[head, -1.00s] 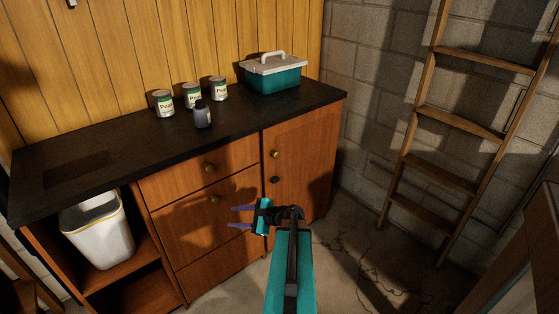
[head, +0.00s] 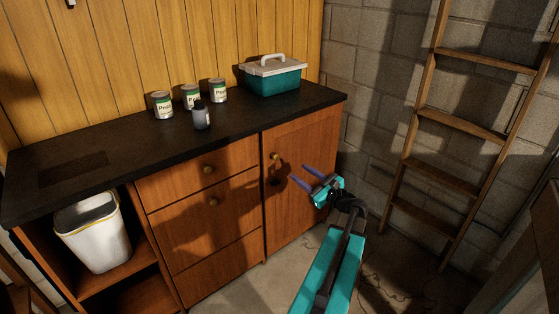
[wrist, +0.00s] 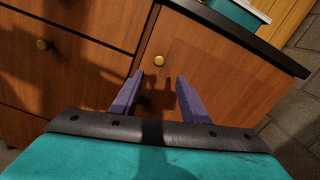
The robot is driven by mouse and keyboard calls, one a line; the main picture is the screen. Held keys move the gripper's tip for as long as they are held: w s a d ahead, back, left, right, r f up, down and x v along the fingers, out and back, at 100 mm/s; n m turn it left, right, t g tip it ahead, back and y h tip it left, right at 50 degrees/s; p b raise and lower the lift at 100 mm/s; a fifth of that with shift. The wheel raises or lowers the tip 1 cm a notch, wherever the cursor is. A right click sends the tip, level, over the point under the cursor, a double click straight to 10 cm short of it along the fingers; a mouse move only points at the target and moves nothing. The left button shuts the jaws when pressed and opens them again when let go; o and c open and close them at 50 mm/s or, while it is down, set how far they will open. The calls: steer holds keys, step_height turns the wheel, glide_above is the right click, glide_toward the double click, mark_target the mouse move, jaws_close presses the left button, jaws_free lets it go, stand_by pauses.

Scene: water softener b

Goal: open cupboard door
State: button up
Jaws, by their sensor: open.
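The cupboard door (head: 300,205) is a brown wooden panel at the right end of the cabinet, and it is shut. Its round brass knob (head: 275,156) sits near the upper left corner of the door. My gripper (head: 298,174) is open and empty in front of the door, to the right of the knob and a little lower. In the wrist view the knob (wrist: 159,61) shows beyond the fingertips, roughly between them, and my gripper (wrist: 157,80) is not touching it. A dark round spot below the knob is partly hidden behind a finger in the wrist view.
Drawers (head: 205,215) with brass knobs are left of the door. A white bin (head: 95,235) stands on an open shelf at far left. Several cans, a dark bottle (head: 201,116) and a teal box (head: 272,78) stand on the black worktop (head: 120,155). A wooden ladder (head: 430,160) leans at right.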

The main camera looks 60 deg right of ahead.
mark_target(277, 157)
steer(key=shift+w, duration=0.15)
steer(key=x, duration=1.3)
steer(key=shift+w+d+f, duration=0.1)
steer(key=shift+w+d, duration=0.05)
steer(key=shift+w, duration=0.15)
steer(key=shift+c, duration=0.3)
jaws_close()
steer(key=shift+s, duration=0.1)
